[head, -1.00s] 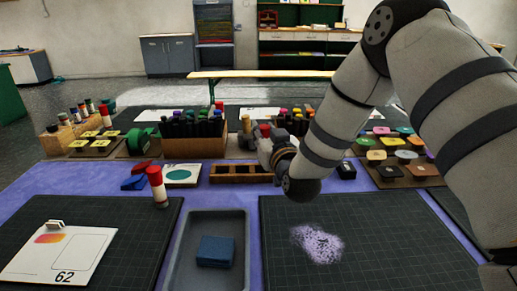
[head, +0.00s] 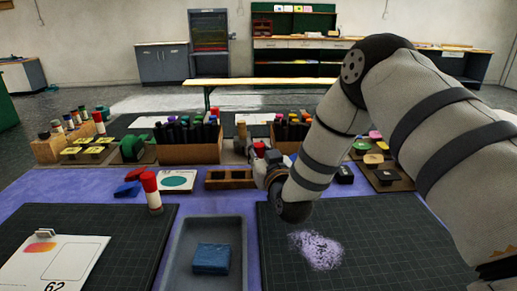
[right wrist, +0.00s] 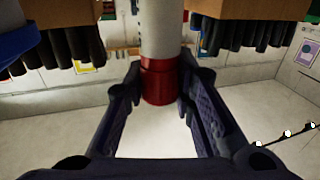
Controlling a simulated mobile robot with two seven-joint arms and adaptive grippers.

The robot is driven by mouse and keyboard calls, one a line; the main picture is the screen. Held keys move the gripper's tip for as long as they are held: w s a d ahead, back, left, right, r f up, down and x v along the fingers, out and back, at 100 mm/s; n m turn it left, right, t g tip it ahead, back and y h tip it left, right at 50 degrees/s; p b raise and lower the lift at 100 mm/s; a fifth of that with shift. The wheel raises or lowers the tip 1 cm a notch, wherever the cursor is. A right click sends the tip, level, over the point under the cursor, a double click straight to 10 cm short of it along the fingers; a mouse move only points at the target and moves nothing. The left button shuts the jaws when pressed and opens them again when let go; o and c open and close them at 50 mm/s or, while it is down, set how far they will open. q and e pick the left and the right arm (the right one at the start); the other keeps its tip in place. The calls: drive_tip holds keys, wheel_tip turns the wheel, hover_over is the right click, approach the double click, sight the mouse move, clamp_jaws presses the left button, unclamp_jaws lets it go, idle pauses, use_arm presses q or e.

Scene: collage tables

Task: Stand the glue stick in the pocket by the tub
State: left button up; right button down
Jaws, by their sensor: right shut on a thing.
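A glue stick with a red cap (head: 260,149) and white body is held upright in my right gripper (head: 266,165). In the right wrist view, which looks upside down, its red cap (right wrist: 161,80) sits between the closed fingers (right wrist: 160,88), with the white body (right wrist: 160,30) running to the top edge. A wooden rack with pockets (head: 230,185) lies just left of the gripper; the gripper hides its right end. I cannot tell which thing is the tub. My left gripper is not in view.
Another red-capped white stick (head: 153,195) stands on the left. A grey tray (head: 180,262) holds a blue block (head: 211,258). Marker boxes (head: 190,153) stand behind the rack. A card with a green circle (head: 176,190) lies to its left. The right dark mat (head: 380,250) has a purple speckled patch.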

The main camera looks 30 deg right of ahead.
drive_tip(key=c, duration=1.3)
unclamp_jaws()
drive_tip(key=shift+f, duration=0.6)
drive_tip(key=shift+c, duration=0.2)
drive_tip(key=shift+r, duration=0.2)
drive_tip(key=shift+s+a+r, duration=0.15)
drive_tip(key=shift+s+r, duration=0.35)
drive_tip(key=shift+r, duration=0.15)
drive_tip(key=p+v, duration=0.1)
drive_tip(key=v, duration=1)
